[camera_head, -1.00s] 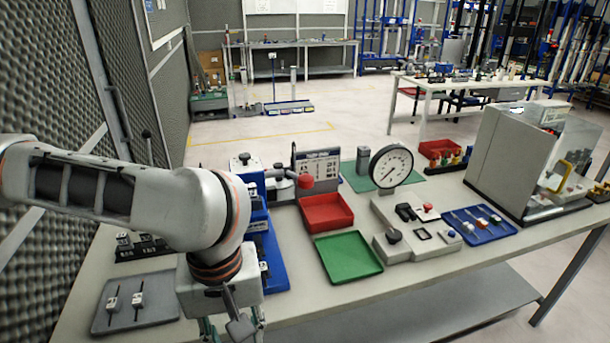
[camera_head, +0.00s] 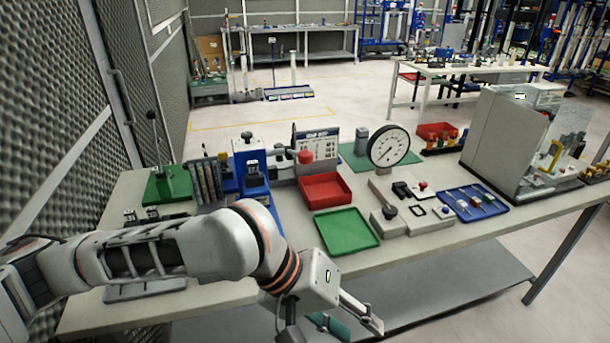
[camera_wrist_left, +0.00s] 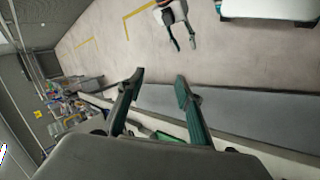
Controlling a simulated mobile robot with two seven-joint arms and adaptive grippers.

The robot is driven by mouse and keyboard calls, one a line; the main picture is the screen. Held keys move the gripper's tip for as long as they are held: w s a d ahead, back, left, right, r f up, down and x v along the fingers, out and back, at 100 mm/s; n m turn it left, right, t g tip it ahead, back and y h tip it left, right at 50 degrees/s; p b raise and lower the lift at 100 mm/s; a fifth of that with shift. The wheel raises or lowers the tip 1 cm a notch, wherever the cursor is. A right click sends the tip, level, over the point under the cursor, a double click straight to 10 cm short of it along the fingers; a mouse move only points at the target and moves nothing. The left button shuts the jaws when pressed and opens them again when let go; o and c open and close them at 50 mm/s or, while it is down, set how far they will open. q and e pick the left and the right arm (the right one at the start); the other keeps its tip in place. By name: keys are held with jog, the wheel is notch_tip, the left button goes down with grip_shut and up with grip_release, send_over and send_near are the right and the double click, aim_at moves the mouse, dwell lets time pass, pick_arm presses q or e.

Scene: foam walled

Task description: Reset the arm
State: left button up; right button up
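My left arm comes in from the left in the head view, low across the front left of the workbench (camera_head: 420,250). Its gripper (camera_head: 345,325) is at the bottom of the picture, in front of the bench's front edge, and partly cut off. In the left wrist view the left gripper (camera_wrist_left: 160,80) has its two green fingers spread wide apart, with nothing between them but floor behind. Another gripper (camera_wrist_left: 180,38), likely my right one, shows at the top of that view, with two dark fingers apart and nothing between them. The right arm is not in the head view.
On the bench are a red tray (camera_head: 325,190), a green tray (camera_head: 346,231), a dial gauge (camera_head: 389,147), a blue tray (camera_head: 474,204) and a grey machine housing (camera_head: 505,135). A blue fixture (camera_head: 250,165) stands behind my arm. A lower shelf (camera_head: 440,285) juts out below the bench top.

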pick_arm(q)
jog(key=w+d+f+t+h, duration=0.1)
jog(key=w+d+t+h, duration=0.35)
jog(key=w, duration=0.45)
jog(key=w+a+f+n+t+y, duration=0.1)
jog(key=w+a+f+t, duration=0.15)
jog(key=a+f, duration=0.35)
jog(key=w+a+f+t+y, duration=0.2)
jog(key=a+f+t, duration=0.1)
jog(key=a+f, duration=0.35)
jog(key=s+a+f+m+y, duration=0.1)
jog(key=s+a+f+y, duration=0.2)
jog(key=s+a+f, duration=0.4)
jog(key=s+a+f+m+y, duration=0.2)
jog(key=s+a+f+y, duration=0.2)
jog(key=s+a+f, duration=0.4)
jog(key=a+f, duration=0.5)
jog(key=a, duration=0.2)
jog(key=shift+s+a+t, duration=0.15)
jog(key=shift+s+t, duration=0.05)
jog(key=shift+t, duration=0.1)
